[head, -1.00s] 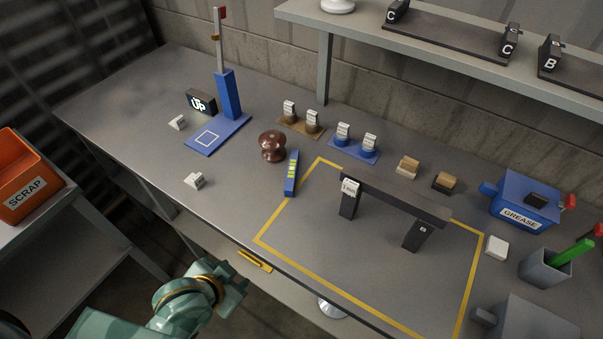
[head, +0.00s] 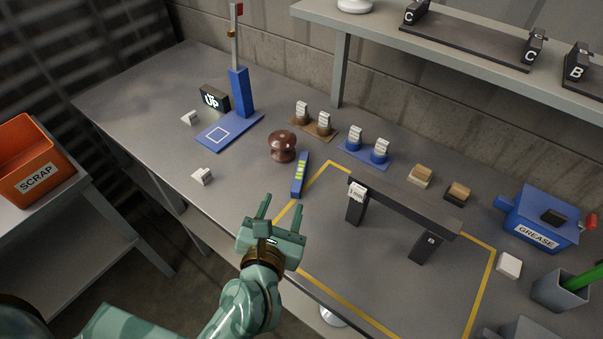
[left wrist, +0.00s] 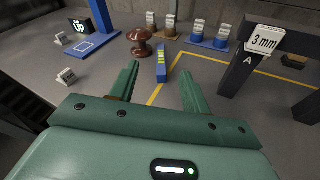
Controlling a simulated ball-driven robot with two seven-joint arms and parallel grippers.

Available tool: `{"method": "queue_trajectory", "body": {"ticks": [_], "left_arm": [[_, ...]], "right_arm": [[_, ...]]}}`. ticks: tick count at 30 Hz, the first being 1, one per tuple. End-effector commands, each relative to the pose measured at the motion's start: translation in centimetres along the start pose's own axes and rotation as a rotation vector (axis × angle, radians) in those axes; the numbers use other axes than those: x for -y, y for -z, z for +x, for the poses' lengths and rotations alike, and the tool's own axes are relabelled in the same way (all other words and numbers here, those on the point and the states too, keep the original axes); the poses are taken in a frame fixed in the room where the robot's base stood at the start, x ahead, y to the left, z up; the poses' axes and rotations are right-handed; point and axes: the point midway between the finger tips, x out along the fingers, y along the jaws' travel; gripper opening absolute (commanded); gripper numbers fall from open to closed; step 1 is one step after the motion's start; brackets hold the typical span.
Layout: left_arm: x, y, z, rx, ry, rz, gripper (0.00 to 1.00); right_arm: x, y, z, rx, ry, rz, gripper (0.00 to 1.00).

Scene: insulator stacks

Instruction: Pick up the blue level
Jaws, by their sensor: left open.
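The blue level (head: 299,176) is a short blue bar with yellow-green marks, lying on the grey bench just outside the yellow outline. In the left wrist view the level (left wrist: 161,68) lies beyond the fingers, between their lines. My left gripper (head: 282,206) is open and empty. It is over the bench's front part, short of the level and apart from it. Its two fingers also show in the left wrist view (left wrist: 158,80). My right gripper does not show.
A brown insulator (head: 282,146) stands just left of the level. A dark bridge-shaped gauge (head: 402,208) stands to its right inside the yellow outline. A blue stand (head: 238,95) is at the back left. Small white tags (head: 202,176) lie on the left, with bare bench around them.

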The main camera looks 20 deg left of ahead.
Motion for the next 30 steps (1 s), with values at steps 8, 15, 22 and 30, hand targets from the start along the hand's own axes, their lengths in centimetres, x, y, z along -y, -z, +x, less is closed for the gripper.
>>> {"method": "queue_trajectory", "body": {"ticks": [8,15,22,30], "left_arm": [[1.6,3.5,1.7,-0.184,0.015,-0.257,0.47],[1.8,4.6,7.5,-0.183,0.014,-0.252,0.47],[1.9,5.0,10.5,-0.182,0.015,-0.252,0.47],[1.6,6.0,14.1,-0.182,0.015,-0.25,0.47]], "right_arm": [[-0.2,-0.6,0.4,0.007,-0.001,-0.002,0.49],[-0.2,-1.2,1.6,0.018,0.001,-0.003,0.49],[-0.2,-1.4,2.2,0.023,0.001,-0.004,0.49],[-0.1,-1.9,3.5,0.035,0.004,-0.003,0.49]]}}
